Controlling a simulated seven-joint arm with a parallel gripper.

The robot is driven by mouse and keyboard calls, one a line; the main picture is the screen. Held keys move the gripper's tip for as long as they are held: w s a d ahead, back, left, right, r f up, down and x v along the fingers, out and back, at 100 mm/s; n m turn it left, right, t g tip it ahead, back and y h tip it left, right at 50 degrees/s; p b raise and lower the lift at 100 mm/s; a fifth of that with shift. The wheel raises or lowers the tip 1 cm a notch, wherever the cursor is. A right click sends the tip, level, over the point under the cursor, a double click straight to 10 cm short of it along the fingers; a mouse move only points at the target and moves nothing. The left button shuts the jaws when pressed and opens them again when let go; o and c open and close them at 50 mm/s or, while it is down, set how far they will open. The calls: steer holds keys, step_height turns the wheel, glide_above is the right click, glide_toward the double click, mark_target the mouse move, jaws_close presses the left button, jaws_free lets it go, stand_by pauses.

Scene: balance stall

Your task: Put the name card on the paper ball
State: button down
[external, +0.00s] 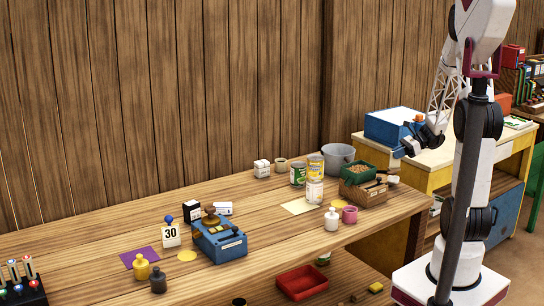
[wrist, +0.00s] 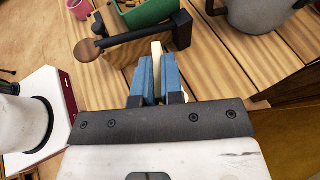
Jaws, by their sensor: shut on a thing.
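My gripper (external: 404,150) is above the right end of the wooden workbench in the external view. In the wrist view its blue fingers (wrist: 160,85) are shut on a thin cream piece (wrist: 156,53), seen nearly edge-on. It may be the name card, but no writing shows on it. I cannot pick out the paper ball for certain in either view.
A wooden box (external: 352,193) with a dark-handled tool and a green bin (external: 362,172) stand near my gripper, beside a grey bucket (external: 338,158). Cans, a white bottle (external: 332,219) and a pink cup (external: 349,214) stand left of them.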

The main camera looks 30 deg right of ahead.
steer(key=shift+f, duration=1.35)
steer(key=shift+f, duration=0.1)
steer(key=c, duration=1.3)
jaws_free()
steer(key=shift+o, duration=0.2)
steer(key=v, duration=1.2)
steer(key=shift+a, duration=0.1)
